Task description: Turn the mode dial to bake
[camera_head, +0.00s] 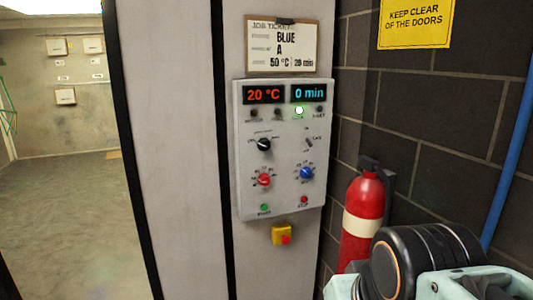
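A grey control panel (283,190) is fixed to the pale booth wall. A black dial (264,144), with small lettering around it, is at the panel's upper left and looks like the mode dial. The lettering is too small to read, so I cannot tell which mode it points at. My gripper is not in view. A black and pale green part of my arm (425,255) shows at the lower right, apart from the panel.
The panel has a small switch (308,142), a red knob (264,180), a blue knob (306,174), displays reading 20 °C (264,94) and 0 min (308,93), and a lit lamp (299,110). A fire extinguisher (362,215) stands right of it.

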